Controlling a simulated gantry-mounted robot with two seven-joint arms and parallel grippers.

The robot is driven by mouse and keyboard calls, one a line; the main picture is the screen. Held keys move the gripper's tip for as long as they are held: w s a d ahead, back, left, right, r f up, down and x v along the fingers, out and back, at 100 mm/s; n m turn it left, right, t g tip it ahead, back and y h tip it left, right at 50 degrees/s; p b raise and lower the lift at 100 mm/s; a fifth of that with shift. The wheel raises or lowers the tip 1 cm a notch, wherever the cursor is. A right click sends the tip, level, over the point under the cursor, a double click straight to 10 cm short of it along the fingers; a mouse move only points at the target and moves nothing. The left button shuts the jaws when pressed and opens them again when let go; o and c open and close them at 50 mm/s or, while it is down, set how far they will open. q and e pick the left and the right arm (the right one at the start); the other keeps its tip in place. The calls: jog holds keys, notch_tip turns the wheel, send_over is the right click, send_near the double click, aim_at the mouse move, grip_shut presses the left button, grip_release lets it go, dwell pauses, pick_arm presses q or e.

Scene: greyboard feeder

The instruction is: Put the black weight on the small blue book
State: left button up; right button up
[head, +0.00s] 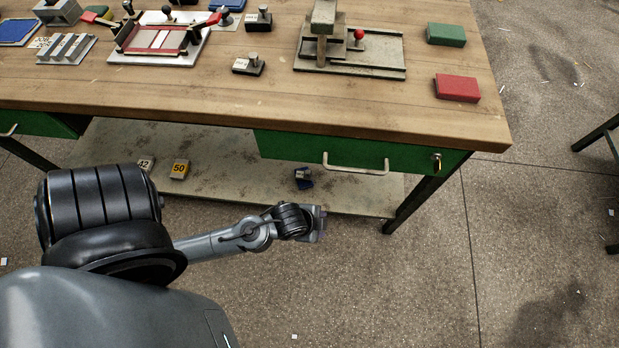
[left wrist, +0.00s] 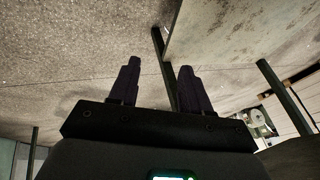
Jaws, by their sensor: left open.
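My left gripper (head: 319,223) is over the floor in front of the workbench, just below the shelf edge in the head view. In the left wrist view its two dark fingers (left wrist: 158,82) are apart, with nothing between them. A small dark blue item (head: 306,184) with a grey part on it lies on the lower shelf, above my gripper in the picture; I cannot tell whether it is the blue book. Two small dark blocks with knobs and white labels, one near (head: 248,65) and one farther back (head: 258,19), stand on the bench; either may be the black weight. My right gripper is not in view.
The wooden bench top (head: 180,95) overhangs the lower shelf (head: 225,165) and a green drawer (head: 295,147) with a handle. Red (head: 457,88) and green (head: 446,34) blocks sit at the bench's right. The floor at right is mostly clear.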

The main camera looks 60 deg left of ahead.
pick_arm(q)
jog(key=s+d+r+n+g, duration=0.1)
jog(key=s+r+n, duration=0.3)
jog(key=r, duration=0.4)
jog(key=shift+d+n+g, duration=0.25)
jog(key=shift+n+g, duration=0.15)
jog(key=shift+n, duration=0.4)
jog(key=shift+r, duration=0.15)
notch_tip(320, 180, up, 62)
jog(key=p, duration=6.1)
jog(key=shift+f+p, duration=0.25)
jog(key=shift+p, duration=0.1)
